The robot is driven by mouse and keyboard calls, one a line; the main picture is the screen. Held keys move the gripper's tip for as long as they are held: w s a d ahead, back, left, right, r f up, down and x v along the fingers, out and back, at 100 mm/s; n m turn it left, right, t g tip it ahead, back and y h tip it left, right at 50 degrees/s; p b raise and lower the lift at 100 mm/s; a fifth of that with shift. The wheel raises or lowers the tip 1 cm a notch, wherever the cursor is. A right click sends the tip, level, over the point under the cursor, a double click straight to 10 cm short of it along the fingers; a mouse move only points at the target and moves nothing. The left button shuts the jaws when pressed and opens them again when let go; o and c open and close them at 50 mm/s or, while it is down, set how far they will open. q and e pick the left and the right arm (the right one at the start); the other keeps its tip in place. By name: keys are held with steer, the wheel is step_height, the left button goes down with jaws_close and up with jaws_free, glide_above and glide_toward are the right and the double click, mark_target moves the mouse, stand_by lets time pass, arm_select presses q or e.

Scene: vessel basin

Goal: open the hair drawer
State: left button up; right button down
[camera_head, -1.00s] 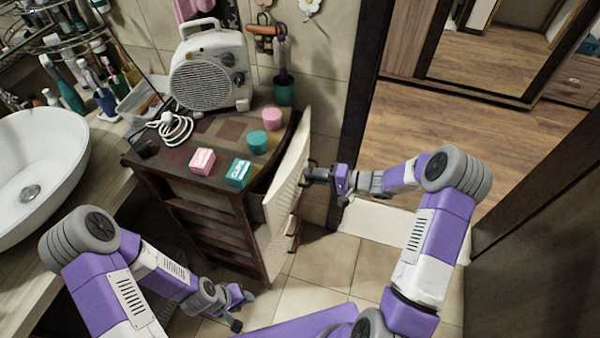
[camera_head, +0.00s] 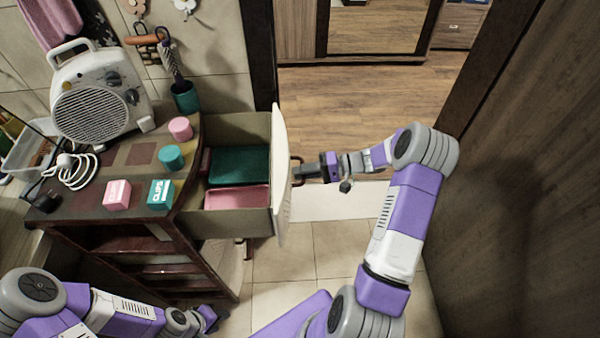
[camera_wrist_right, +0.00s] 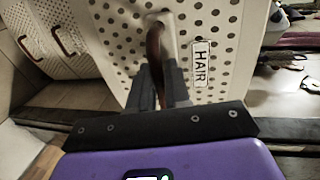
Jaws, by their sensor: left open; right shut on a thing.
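The hair drawer (camera_head: 279,180) stands pulled out of the cabinet, its white perforated front facing right. Its inside shows a green compartment (camera_head: 240,165) and a pink compartment (camera_head: 237,196). In the right wrist view the drawer front (camera_wrist_right: 125,45) carries a label (camera_wrist_right: 201,64) reading HAIR and a brown handle (camera_wrist_right: 155,45). My right gripper (camera_head: 303,173) is shut on that handle; its fingers also show in the right wrist view (camera_wrist_right: 164,80). My left gripper (camera_head: 212,318) is low in front of the cabinet, away from the drawer, and empty.
The cabinet top (camera_head: 125,195) holds a heater (camera_head: 97,103), a white cord, pink and teal boxes marked CLIPS (camera_head: 160,193), and small pink and teal round pots. A dark wood panel (camera_head: 510,200) stands at the right. Tiled floor (camera_head: 320,250) is clear beside the drawer.

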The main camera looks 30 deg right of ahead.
stand_by(0.3)
steer(key=c, duration=1.3)
jaws_free()
steer(key=shift+d, duration=0.15)
steer(key=p+v, duration=0.1)
steer(key=v, duration=0.6)
steer(key=shift+s+d, duration=0.1)
steer(key=shift+s, duration=0.05)
